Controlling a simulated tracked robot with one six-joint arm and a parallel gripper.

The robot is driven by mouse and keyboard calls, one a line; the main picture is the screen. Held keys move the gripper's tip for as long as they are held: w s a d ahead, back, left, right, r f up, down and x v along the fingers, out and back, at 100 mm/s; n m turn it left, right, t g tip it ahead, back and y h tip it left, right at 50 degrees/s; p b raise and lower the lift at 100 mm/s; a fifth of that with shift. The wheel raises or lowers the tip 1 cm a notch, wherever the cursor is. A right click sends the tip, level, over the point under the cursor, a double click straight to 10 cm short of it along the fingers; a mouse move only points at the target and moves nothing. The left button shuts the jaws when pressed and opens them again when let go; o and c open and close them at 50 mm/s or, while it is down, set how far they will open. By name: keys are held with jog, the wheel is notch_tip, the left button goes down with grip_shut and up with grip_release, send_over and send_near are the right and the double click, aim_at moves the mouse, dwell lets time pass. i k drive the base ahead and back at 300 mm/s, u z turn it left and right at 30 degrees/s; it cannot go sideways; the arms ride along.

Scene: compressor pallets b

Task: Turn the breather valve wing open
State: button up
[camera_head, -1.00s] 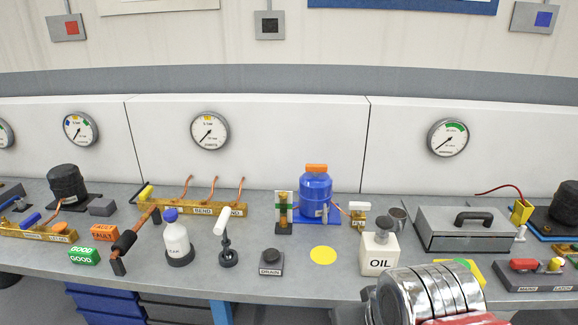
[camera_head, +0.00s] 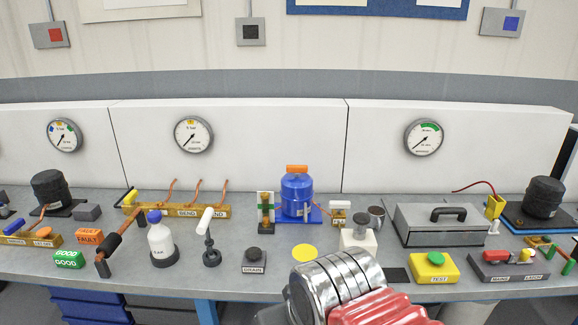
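A blue compressor (camera_head: 297,197) stands upright on a blue base plate at the middle of the bench. My gripper's fingers are not visible.
A white oil bottle (camera_head: 358,241) stands partly behind my arm. A grey lidded case (camera_head: 452,229), a yellow TEST box (camera_head: 434,267) and a DRAIN button (camera_head: 254,260) are nearby.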

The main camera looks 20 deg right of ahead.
aim_at(296, 170)
jog(key=z, duration=0.1)
jog(key=i, duration=1)
jog(key=u, duration=0.1)
